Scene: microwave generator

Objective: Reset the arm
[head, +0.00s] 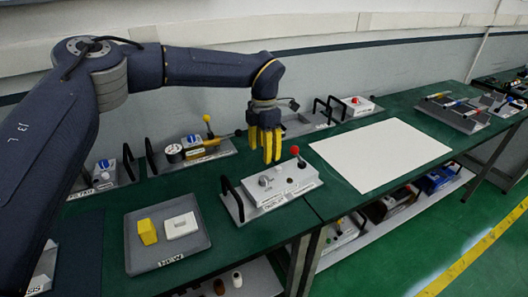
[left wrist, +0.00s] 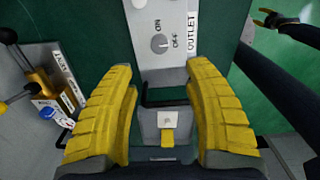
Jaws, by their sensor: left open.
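My left gripper (head: 268,158) hangs from the left arm with its yellow fingers pointing down, above and behind the grey control box (head: 290,192) with the red-ball lever (head: 296,151). In the left wrist view its fingers are spread apart and nothing is between them (left wrist: 162,85). Between and beyond them shows a grey panel (left wrist: 150,15) with an ON/OFF knob (left wrist: 159,44) and an OUTLET label. A dark link with a yellowish end (left wrist: 272,18) at the upper right of that view may be my right arm; its jaws are unclear.
A grey tray (head: 136,263) with a yellow block (head: 147,231) and a white block (head: 181,225) stands at the front left. Several handled control units line the back of the green table. A white board (head: 380,153) lies flat at the right. The lower shelf holds more objects.

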